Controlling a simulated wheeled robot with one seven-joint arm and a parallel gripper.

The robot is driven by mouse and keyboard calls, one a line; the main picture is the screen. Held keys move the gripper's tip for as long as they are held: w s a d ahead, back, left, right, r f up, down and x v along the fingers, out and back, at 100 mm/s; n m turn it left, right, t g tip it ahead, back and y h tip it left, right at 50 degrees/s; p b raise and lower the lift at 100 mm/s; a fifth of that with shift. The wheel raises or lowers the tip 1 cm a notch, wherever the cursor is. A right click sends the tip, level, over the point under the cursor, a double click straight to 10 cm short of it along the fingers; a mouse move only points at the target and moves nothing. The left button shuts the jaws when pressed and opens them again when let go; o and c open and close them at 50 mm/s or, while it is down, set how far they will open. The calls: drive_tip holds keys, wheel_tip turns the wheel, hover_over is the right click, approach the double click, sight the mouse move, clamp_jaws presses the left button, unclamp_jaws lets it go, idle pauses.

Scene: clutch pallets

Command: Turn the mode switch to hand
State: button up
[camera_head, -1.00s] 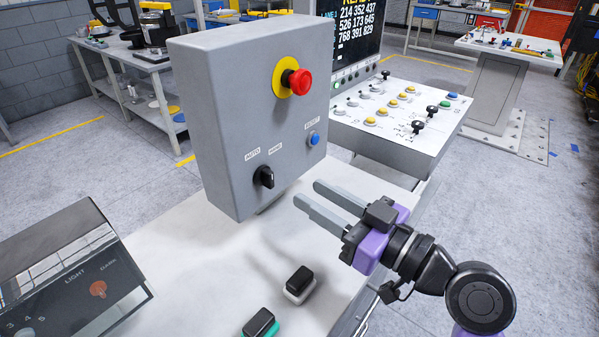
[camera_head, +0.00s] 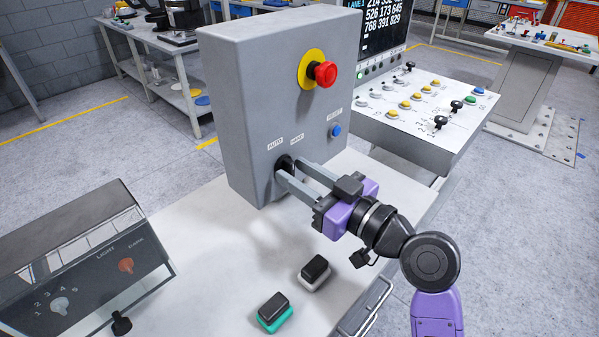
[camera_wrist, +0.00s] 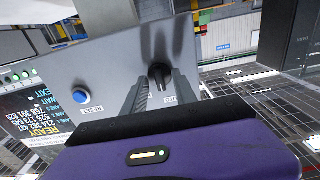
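The mode switch (camera_head: 285,164) is a black rotary knob low on the front of a grey control box (camera_head: 238,100). AUTO and HAND labels sit above it. In the wrist view the knob (camera_wrist: 159,75) stands at the fingertips, with a finger to each side. My gripper (camera_head: 295,180) is at the box face with its fingers apart and its tips around or just short of the knob. I cannot tell whether the fingers touch it. The fingers partly hide the knob and its pointer in the head view.
The box also carries a red emergency button (camera_head: 326,74) and a blue reset button (camera_head: 336,131). Two small black-topped blocks (camera_head: 275,307) (camera_head: 315,268) lie on the white bench (camera_head: 220,260). A dark panel box (camera_head: 80,255) stands at the left. A button console (camera_head: 420,105) is behind.

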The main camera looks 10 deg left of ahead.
drive_tip(key=shift+c, duration=0.2)
clamp_jaws()
drive_tip(key=shift+m, duration=0.4)
drive_tip(key=m+p, duration=0.2)
drive_tip(key=m, duration=0.3)
drive_tip(key=shift+r+p, duration=0.1)
drive_tip(key=shift+p, duration=0.25)
drive_tip(key=m+p, duration=0.2)
drive_tip(key=m, duration=0.2)
drive_tip(key=shift+m+p, duration=0.45)
drive_tip(key=shift+m, duration=0.55)
drive_tip(key=shift+f, duration=0.2)
